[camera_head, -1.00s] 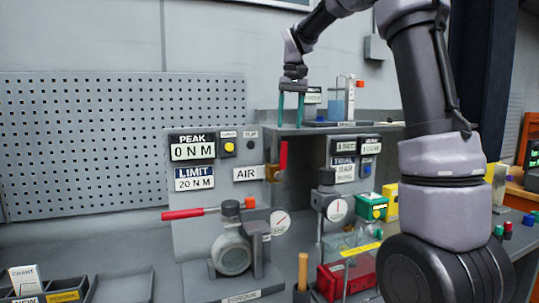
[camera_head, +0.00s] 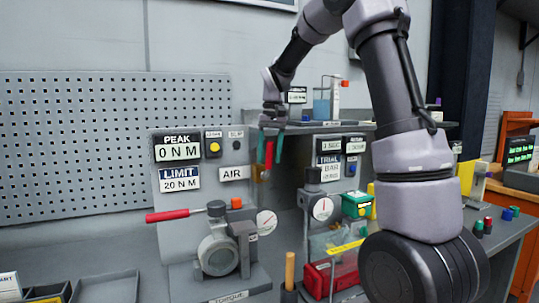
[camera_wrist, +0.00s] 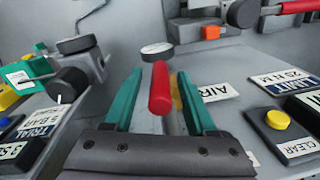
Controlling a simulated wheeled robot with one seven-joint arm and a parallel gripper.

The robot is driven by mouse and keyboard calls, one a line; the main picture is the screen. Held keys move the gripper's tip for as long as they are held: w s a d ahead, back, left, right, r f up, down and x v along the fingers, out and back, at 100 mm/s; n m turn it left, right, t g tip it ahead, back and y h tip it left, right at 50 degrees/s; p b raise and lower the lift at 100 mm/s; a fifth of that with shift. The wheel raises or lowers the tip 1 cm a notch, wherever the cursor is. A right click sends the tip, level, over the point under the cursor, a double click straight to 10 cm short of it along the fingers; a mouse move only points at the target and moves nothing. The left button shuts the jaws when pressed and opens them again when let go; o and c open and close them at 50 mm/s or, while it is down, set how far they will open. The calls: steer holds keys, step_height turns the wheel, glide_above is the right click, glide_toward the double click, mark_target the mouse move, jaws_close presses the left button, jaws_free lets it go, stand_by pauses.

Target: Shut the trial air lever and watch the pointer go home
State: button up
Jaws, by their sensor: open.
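The trial air lever (camera_head: 268,154) has a red handle standing upright on a brass valve, beside the AIR label (camera_head: 234,173). My gripper (camera_head: 269,152) is open, with its teal fingers on either side of the red handle. In the wrist view the handle (camera_wrist: 160,88) lies between the two fingers, with visible gaps on both sides. Two round dials show: one by the torque rig (camera_head: 266,222) and one on the trial actuator (camera_head: 322,209). Their pointers are too small to read exactly.
A red-handled torque wrench (camera_head: 175,215) sticks out left from the rig. The PEAK display (camera_head: 178,147) reads 0 N M, above a LIMIT 20 N M plate. A shelf with a beaker (camera_head: 322,108) is behind my gripper.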

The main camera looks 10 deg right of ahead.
jaws_close()
steer(key=shift+r, duration=0.1)
stand_by(1.3)
